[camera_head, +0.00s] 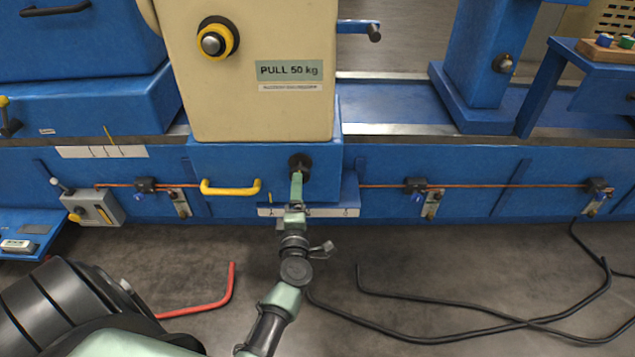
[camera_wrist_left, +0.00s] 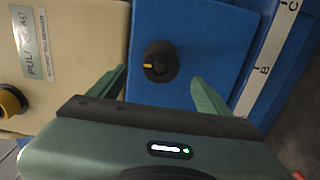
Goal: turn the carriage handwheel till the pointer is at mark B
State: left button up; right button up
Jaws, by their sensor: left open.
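A round black knob with a yellow mark (camera_wrist_left: 160,62), which I take for the handwheel, sits on the front of the blue carriage (camera_head: 222,158). The knob also shows in the head view (camera_head: 300,162). My left gripper (camera_head: 297,181) is open in front of it; in the left wrist view its green fingers (camera_wrist_left: 158,90) stand on either side, apart from the knob. A white scale (camera_wrist_left: 266,62) beside the carriage shows letters B and C; in the head view my gripper partly covers this strip (camera_head: 335,212). My right gripper is not in view.
A yellow handle (camera_head: 230,188) sticks out left of the knob. A beige housing labelled PULL 50 kg (camera_head: 265,110) stands above. Another white scale (camera_head: 75,152) with a thin yellow pointer (camera_head: 109,135) is at left. A red bar (camera_head: 231,280) and black cables (camera_head: 420,340) are low down.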

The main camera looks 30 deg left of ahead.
aim_at(300, 170)
pick_arm(q)
jog(key=x, duration=0.5)
jog(key=shift+w+a+f+b, duration=0.1)
jog(key=shift+w+a+b, duration=0.05)
jog(key=shift+w+b, duration=0.25)
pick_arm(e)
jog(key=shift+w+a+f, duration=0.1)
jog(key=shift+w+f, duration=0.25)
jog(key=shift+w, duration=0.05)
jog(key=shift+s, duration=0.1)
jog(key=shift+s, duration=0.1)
